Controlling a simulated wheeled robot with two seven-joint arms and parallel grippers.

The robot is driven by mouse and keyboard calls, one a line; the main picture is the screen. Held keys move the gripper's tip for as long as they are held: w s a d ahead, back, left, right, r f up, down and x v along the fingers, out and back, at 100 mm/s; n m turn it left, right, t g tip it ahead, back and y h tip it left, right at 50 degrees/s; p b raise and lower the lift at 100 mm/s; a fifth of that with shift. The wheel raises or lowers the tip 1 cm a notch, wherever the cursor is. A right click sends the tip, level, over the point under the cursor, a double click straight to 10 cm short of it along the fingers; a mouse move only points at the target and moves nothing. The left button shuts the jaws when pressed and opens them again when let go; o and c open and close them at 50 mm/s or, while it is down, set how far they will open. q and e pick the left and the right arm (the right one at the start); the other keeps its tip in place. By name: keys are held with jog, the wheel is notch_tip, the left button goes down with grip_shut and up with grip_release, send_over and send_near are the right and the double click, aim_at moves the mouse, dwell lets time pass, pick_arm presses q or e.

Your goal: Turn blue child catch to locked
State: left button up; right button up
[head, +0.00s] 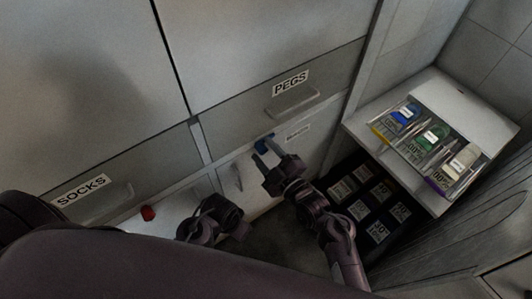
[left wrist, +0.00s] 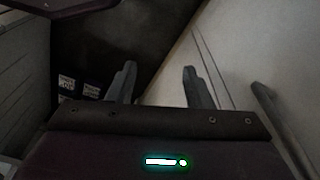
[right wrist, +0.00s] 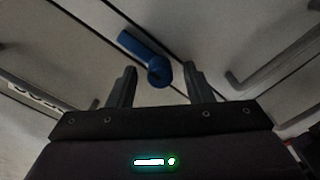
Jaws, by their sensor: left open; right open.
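The blue child catch (head: 263,144) sits on the cabinet front below the PEGS drawer. In the right wrist view the blue catch (right wrist: 150,62) shows as a round hub with an arm reaching up and left, just ahead of the fingertips. My right gripper (head: 265,155) is open, with its fingers pointing at the catch; I cannot tell whether they touch it. It also shows in the right wrist view (right wrist: 158,75). My left gripper (left wrist: 160,75) is open and empty in the left wrist view, low before the cabinet; its fingers are near the lower panel in the head view (head: 229,179).
The PEGS drawer (head: 325,85) and SOCKS drawer (head: 70,215) look shut. A red piece (head: 148,213) lies at lower left. A shelf at right holds blue (head: 404,115), green and pale items in clear bins. Dark labelled boxes (head: 360,209) stand below it.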

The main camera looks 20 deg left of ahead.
jog(key=c, duration=1)
jog(key=m+p, duration=0.3)
jog(key=m, duration=0.2)
jog(key=shift+r+m, duration=0.1)
jog(key=shift+m, duration=0.2)
jog(key=m+p, duration=0.2)
jog(key=m, duration=0.4)
jog(key=shift+p, duration=0.3)
pick_arm(q)
jog(key=s+a+f+p, duration=0.1)
jog(key=s+f, duration=0.3)
jog(key=f, duration=0.4)
jog(key=s+a+f, duration=0.3)
jog(key=s+f, duration=0.1)
jog(key=f, duration=0.4)
jog(key=shift+a+n+p, duration=0.15)
jog(key=shift+n+p, duration=0.15)
jog(key=shift+p, duration=0.1)
pick_arm(e)
jog(key=m, duration=0.6)
jog(key=shift+m, duration=0.3)
pick_arm(q)
jog(key=shift+s, duration=0.25)
